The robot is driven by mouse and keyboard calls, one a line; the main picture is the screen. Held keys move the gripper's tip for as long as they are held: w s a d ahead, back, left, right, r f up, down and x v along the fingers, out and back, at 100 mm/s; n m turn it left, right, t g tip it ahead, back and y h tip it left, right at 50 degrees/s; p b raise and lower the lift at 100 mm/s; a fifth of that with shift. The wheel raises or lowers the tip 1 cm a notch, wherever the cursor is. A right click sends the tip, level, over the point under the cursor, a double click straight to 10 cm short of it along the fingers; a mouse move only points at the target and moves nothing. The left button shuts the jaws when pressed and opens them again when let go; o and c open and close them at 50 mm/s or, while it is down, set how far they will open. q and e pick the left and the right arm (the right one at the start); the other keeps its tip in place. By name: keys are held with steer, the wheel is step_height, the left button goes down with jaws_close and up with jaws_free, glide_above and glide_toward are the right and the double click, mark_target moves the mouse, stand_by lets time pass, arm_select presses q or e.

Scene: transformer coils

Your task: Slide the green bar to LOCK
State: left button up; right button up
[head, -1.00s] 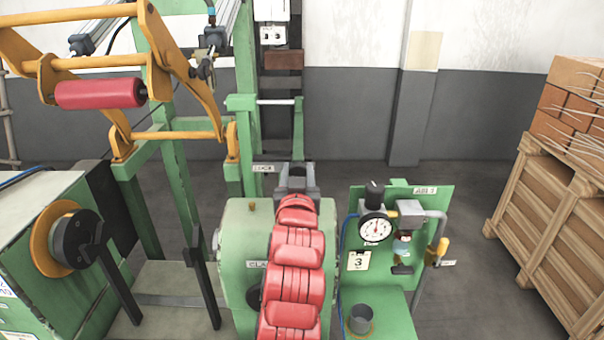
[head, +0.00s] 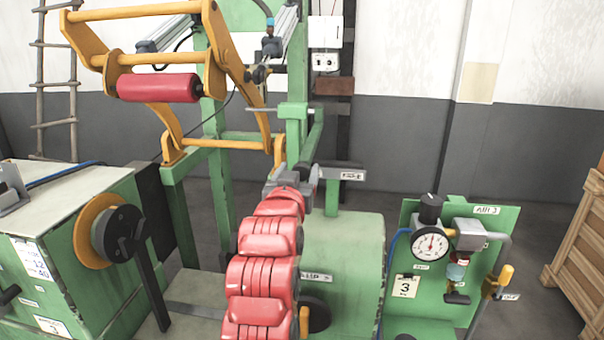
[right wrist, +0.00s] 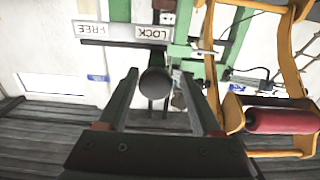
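The green bar (head: 315,138) hangs slanted at the head view's middle, with a dark lower end (head: 305,172). My right gripper (head: 298,180) is at that end, partly hidden by my red arm. In the right wrist view, the round dark end (right wrist: 155,84) lies between the two fingers of the open gripper (right wrist: 160,76). It is close to the left finger; contact is unclear. That view is upside down. The end lines up with the LOCK label (right wrist: 152,33); the FREE label (right wrist: 90,29) is at picture left. The left gripper is not in view.
A green panel with a gauge (head: 431,244) stands right of my arm. A yellow frame with a red roller (head: 158,88) is at upper left. A green cabinet (head: 65,240) stands at the left, a wooden crate (head: 580,240) at far right.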

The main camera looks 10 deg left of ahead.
steer(key=shift+o, duration=0.3)
steer(key=shift+a, duration=0.1)
steer(key=shift+s, duration=0.3)
steer(key=s+b, duration=0.5)
steer(key=s, duration=1.1)
steer(key=shift+s, duration=0.4)
